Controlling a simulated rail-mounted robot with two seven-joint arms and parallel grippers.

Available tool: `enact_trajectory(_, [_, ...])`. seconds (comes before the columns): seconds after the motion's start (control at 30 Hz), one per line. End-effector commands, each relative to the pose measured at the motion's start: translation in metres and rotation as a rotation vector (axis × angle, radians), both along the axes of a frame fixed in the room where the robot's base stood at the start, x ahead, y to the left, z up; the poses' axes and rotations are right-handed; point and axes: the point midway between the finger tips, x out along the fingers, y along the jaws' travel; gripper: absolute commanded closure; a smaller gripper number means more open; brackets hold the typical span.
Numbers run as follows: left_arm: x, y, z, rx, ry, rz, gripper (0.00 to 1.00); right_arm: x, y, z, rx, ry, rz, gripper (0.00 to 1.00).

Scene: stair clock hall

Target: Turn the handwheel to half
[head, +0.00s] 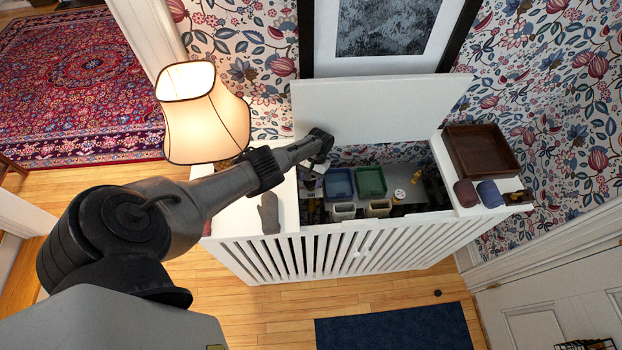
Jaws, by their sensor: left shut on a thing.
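My left gripper (318,158) reaches down into the left end of the open white slatted cabinet (340,250). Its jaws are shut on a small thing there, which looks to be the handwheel. The gripper and its wrist hide most of that thing, so I cannot tell how far it is turned. My right gripper is not in view.
The raised white lid panel (375,105) stands behind the opening. Inside are a blue bin (339,184), a green bin (370,181) and small containers. A lit lamp (205,115) and grey mitt (269,213) are left; a brown tray (482,150) and rolled cloths are right.

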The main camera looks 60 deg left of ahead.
Motion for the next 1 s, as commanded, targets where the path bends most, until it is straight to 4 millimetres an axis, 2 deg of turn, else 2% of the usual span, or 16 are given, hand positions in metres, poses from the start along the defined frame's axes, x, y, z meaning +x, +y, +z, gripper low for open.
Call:
enact_trajectory(0.13, [0.0005,0.0005,-0.0006,0.002,-0.004,-0.001,0.69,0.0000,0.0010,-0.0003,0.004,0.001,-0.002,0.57])
enact_trajectory(0.17, [0.0005,0.0005,-0.0006,0.003,-0.004,-0.001,0.45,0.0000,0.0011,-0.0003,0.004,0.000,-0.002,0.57])
enact_trajectory(0.4, [0.0002,0.0004,-0.0004,0.002,-0.001,-0.001,0.22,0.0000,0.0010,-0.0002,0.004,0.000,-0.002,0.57])
enact_trajectory(0.87, [0.0001,0.0003,-0.0001,0.000,-0.001,-0.005,0.21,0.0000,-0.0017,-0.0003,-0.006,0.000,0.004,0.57])
enact_trajectory(1.0, [0.0001,0.0002,-0.0006,0.002,0.000,-0.059,0.21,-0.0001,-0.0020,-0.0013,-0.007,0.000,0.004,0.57])
